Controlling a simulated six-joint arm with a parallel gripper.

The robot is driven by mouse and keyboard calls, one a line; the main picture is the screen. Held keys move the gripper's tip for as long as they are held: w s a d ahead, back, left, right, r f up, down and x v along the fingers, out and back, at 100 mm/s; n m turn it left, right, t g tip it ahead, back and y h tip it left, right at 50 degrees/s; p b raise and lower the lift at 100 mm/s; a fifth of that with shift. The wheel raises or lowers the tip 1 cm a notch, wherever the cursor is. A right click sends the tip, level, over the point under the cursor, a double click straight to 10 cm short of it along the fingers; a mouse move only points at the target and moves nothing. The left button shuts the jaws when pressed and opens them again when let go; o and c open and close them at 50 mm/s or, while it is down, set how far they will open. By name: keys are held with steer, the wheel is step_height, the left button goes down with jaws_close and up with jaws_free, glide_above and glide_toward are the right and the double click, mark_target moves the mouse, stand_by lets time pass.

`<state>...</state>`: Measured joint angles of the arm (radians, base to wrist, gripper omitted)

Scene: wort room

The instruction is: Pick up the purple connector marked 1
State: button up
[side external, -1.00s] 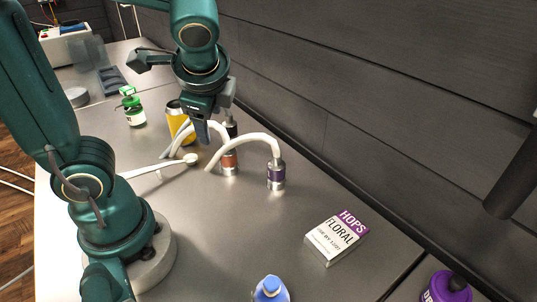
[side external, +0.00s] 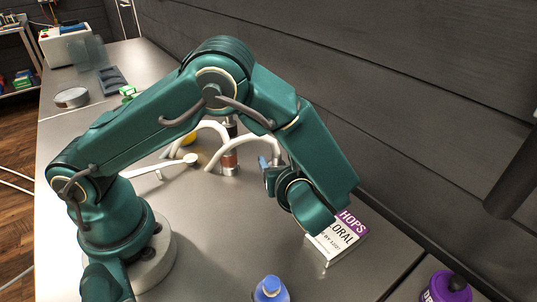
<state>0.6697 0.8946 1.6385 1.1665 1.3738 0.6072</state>
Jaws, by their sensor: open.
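The purple connector is hidden in the side view behind my gripper and wrist. The white hose (side external: 243,140) that carried it still arcs toward that spot. My gripper (side external: 265,164) is open, turned sideways with its fingers toward the upper left, at about where the purple connector stood. I cannot tell whether the connector is between the fingers. A copper-coloured connector (side external: 230,160) on another white hose stands upright just left of my gripper. A dark connector (side external: 231,124) shows partly behind it. No number marks are readable.
A white and purple hops box (side external: 337,243) lies right of my wrist, partly covered by it. A blue-capped bottle (side external: 270,290) and a purple bottle (side external: 446,289) stand at the front. A white spoon (side external: 165,165) lies left. The dark wall (side external: 420,130) runs close behind.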

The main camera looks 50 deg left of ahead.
steer(key=shift+x, duration=2.4)
steer(key=shift+s, duration=0.1)
jaws_close()
